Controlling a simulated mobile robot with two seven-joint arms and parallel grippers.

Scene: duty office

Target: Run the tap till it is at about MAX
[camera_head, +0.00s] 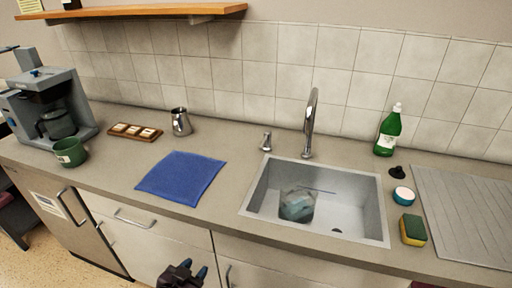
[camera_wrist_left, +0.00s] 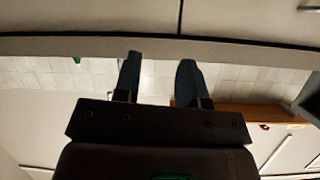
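The chrome tap (camera_head: 312,118) rises behind the sink, its spout reaching over the basin. A small chrome lever (camera_head: 266,142) stands left of its base. I see no clear water stream. A clear, bluish container (camera_head: 297,204) sits in the left part of the steel sink (camera_head: 366,212), below the tap. Its MAX mark and water level are too small to tell. My left gripper (camera_head: 186,268) is low in front of the cabinet doors, below the counter edge. In the left wrist view its two fingers (camera_wrist_left: 157,70) stand apart with nothing between them. My right gripper is not in view.
A blue cloth (camera_head: 181,177) lies left of the sink. A green bottle (camera_head: 388,133), dark stopper (camera_head: 398,172), teal-and-white round item (camera_head: 403,196) and sponge (camera_head: 413,230) are on the right. A steel pitcher (camera_head: 181,122), green mug (camera_head: 70,152) and coffee machine (camera_head: 47,100) stand left.

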